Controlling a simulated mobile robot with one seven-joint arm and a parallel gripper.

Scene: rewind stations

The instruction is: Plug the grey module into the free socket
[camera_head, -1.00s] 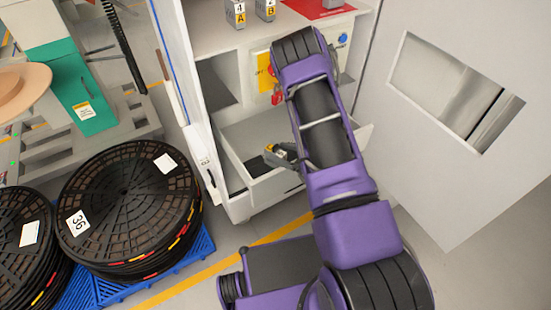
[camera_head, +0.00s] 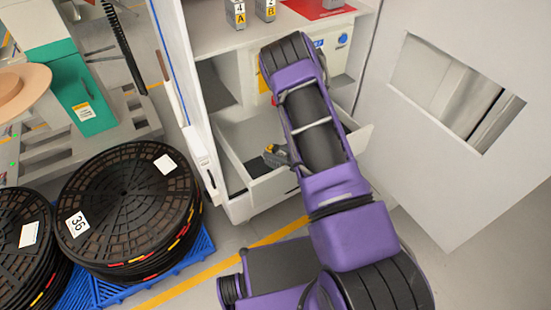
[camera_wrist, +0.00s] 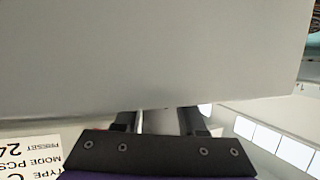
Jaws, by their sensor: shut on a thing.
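In the wrist view, the grey module (camera_wrist: 150,60) is a plain grey block that fills most of the upper picture. My gripper (camera_wrist: 158,118) is shut on it, with a dark finger on each side at the lower middle. The module hides what lies beyond it. In the head view, my purple arm hides the gripper and the held module. Two upright grey modules with yellow labels, marked 4 A (camera_head: 236,12) and 4 B (camera_head: 265,9), stand on the cabinet's top surface. I cannot make out the free socket in either view.
An open drawer (camera_head: 283,186) juts from the cabinet below, with a dark and yellow object (camera_head: 278,155) near my arm. A white door panel (camera_head: 400,150) stands at right. Black cable reels (camera_head: 130,205) lie at left. A printed label (camera_wrist: 30,155) shows in the wrist view.

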